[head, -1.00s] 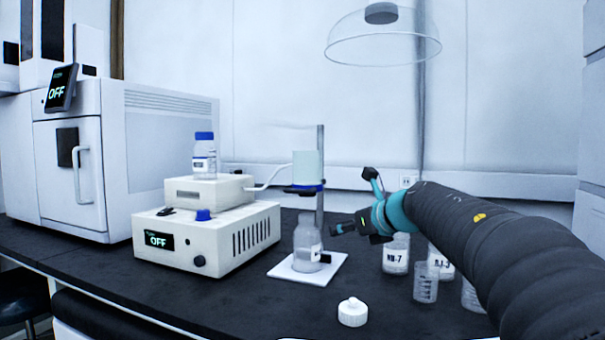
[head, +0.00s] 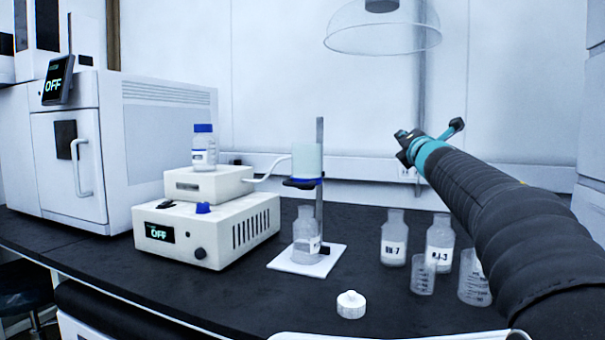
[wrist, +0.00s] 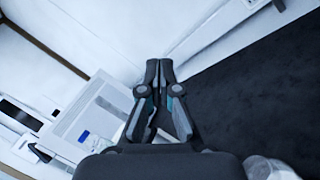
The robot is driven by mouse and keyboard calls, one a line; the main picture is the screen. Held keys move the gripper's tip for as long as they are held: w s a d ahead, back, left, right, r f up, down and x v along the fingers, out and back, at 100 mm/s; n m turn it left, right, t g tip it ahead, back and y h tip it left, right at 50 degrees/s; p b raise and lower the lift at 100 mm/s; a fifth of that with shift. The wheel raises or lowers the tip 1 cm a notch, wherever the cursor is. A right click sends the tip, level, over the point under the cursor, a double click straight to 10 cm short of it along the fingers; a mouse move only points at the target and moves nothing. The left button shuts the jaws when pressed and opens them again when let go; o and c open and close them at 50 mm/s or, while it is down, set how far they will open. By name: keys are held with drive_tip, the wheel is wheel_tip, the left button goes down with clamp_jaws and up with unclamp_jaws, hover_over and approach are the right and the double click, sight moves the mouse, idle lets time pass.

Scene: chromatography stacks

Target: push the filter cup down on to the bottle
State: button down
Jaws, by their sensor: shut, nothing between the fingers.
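The filter cup (head: 307,161), pale green with a blue lower rim, sits upright in a black clamp on the grey stand rod (head: 320,210). The clear bottle (head: 304,235) stands upright on the white stand base (head: 283,263) directly below the cup. A gap shows between the cup's clamp and the bottle's mouth. My gripper (head: 402,143) is in the air to the right of the cup, at about its height in the head view, apart from it. In the wrist view my gripper (wrist: 159,66) has its fingertips together with nothing between them. Neither cup nor bottle is clearly seen there.
Several labelled bottles (head: 394,240) and beakers (head: 423,275) stand right of the stand, below my arm. A white cap (head: 351,304) lies in front. A pump box (head: 240,234) is left of the stand, with a hose (head: 268,172) running towards the cup.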

drive_tip(key=d+f+m+g+h, duration=0.5)
drive_tip(key=d+m, duration=0.4)
drive_tip(key=m, duration=0.6)
drive_tip(key=s+a+f+g+y+p, duration=0.1)
drive_tip(key=a+g+y, duration=0.1)
drive_tip(key=a+y, duration=0.4)
drive_tip(key=s+a+f+g+y, duration=0.15)
drive_tip(key=a+y, duration=0.25)
drive_tip(key=a, duration=0.4)
drive_tip(key=s+a+r+n+g+y, duration=0.3)
drive_tip(key=s+a+r+g+y, duration=0.2)
drive_tip(key=s+a, duration=0.4)
drive_tip(key=a+r+y, duration=0.1)
drive_tip(key=a+y, duration=0.1)
drive_tip(key=shift+s+n+y, duration=0.4)
drive_tip(key=shift+g, duration=0.25)
